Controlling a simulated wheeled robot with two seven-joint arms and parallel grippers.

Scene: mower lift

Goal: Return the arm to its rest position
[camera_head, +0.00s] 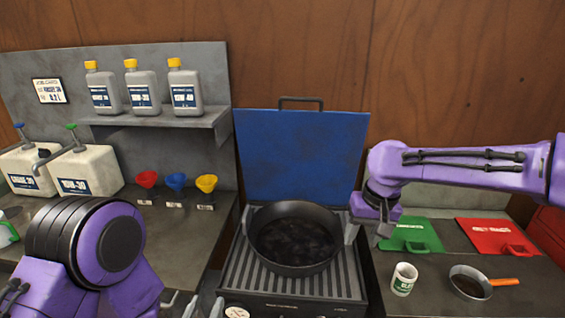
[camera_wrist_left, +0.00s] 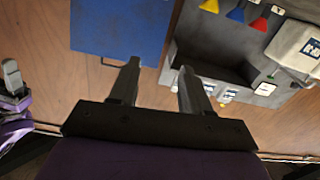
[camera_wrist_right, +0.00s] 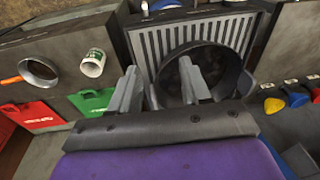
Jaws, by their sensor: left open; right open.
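My right arm reaches in from the right in the head view. My right gripper (camera_head: 368,230) is over the right side of the grill, beside the black pan (camera_head: 294,240). One finger overlaps the pan (camera_wrist_right: 220,72) there; contact cannot be told. My left arm is at the lower left of the head view. In the left wrist view my left gripper (camera_wrist_left: 157,72) is open and empty, with the blue lid and wooden wall beyond it.
The grill (camera_head: 238,280) has its blue lid (camera_head: 300,155) raised. White canisters (camera_head: 88,170) and coloured funnels (camera_head: 176,181) stand left; bottles (camera_head: 143,93) stand on a shelf.

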